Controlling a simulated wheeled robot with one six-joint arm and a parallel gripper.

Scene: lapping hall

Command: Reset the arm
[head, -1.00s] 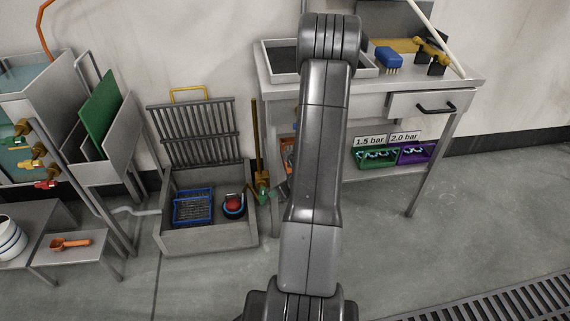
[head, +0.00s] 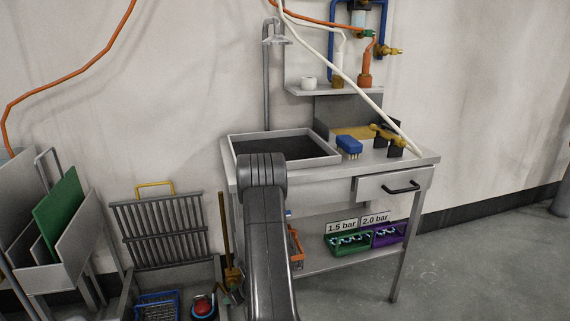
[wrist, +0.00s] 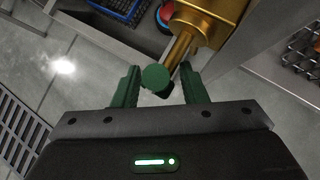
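My gripper (wrist: 159,70) shows in the wrist view with its two green fingers apart. A green round-ended part (wrist: 155,78) lies between the fingers, with small gaps seeming to show at both sides. A brass fitting (wrist: 205,22) with a thinner stem stands just beyond them. Whether the green part is joined to the brass fitting is hard to tell. In the head view my arm covers most of the gripper; a brass fitting (head: 232,274) shows low, left of the arm.
A steel bench (head: 340,182) with a black-bottomed tray (head: 318,134), blue brush (head: 349,146) and drawer stands behind my arm. Green (head: 348,245) and purple (head: 388,236) bins sit on its shelf. A floor trough with a rack (head: 160,232) is at left. Floor at right is clear.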

